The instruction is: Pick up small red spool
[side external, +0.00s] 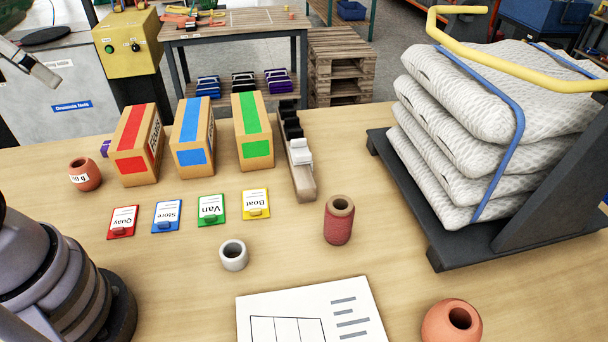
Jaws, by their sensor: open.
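The small red spool (338,226) stands upright on the wooden table, right of the middle. It has red winding around a tan core with an open top. Part of my gripper (36,68) shows at the upper left edge, with the rest cut off by the frame. It is open, empty and far from the spool, high and to its left. Nothing covers the spool.
A white ring (233,256) stands left of the spool, and a round orange pot (452,323) at front right. A paper sheet (310,315) lies in front. Behind are a wooden rack (303,182) and striped boxes (192,135). Stacked net sacks (480,150) stand right.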

